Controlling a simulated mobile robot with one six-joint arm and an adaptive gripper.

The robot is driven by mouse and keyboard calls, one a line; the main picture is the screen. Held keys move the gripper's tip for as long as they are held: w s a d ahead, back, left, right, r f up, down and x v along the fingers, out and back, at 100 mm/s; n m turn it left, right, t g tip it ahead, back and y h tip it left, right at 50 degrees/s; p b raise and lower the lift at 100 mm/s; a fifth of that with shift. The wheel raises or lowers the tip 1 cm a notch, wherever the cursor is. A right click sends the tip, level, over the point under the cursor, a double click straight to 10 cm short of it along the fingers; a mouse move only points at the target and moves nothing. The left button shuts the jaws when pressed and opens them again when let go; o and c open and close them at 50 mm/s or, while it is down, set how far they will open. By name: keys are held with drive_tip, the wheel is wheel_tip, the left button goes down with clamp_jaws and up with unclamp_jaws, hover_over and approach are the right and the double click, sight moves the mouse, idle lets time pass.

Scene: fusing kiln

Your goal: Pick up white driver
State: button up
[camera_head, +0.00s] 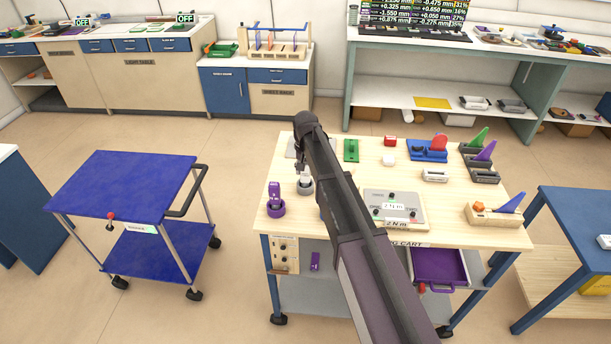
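A small white object, apparently the white driver (305,178), stands upright in a round grey holder (306,189) on the left part of the wooden-topped cart (340,185). My gripper (301,166) points down directly above it, at its top. The gripper is small and dark here, and I cannot tell whether its fingers touch the driver or are open or shut. My arm crosses the cart from the lower right and hides part of its top.
A purple driver (275,192) stands in a purple holder (276,209) left of the white one. A grey torque box (394,208) sits right of my arm. Coloured fixtures, including a blue tray (427,155), line the back right. A blue trolley (125,187) stands left, with open floor between.

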clamp_jaws()
drive_tip(key=shift+r, duration=0.15)
wheel_tip(320, 180, up, 10)
drive_tip(key=p, duration=1)
idle(0.8)
